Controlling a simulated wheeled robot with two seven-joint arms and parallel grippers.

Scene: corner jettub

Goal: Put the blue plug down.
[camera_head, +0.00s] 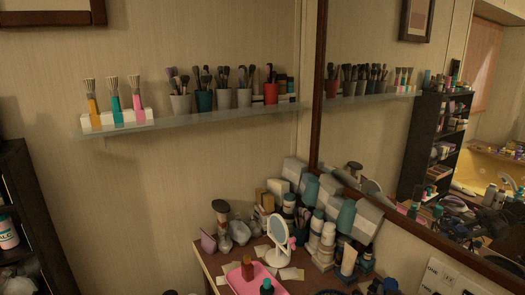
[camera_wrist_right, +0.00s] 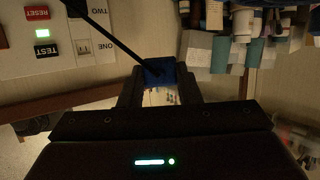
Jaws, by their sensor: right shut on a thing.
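The blue plug (camera_wrist_right: 158,74) is between the fingers of my right gripper (camera_wrist_right: 158,88) in the right wrist view. The gripper is shut on it. A black cable (camera_wrist_right: 98,32) runs from the plug toward the top left. The plug's prongs cannot be made out. In the head view I cannot clearly pick out the plug or the right gripper. My left gripper is not in view.
A white outlet plate (camera_wrist_right: 75,62) has red RESET and black TEST buttons. Its edge also shows in the head view (camera_head: 440,283). The vanity table (camera_head: 208,252) is crowded with bottles, a round mirror (camera_head: 279,236) and a pink tray (camera_head: 246,284). A glass shelf (camera_head: 190,123) holds brush cups.

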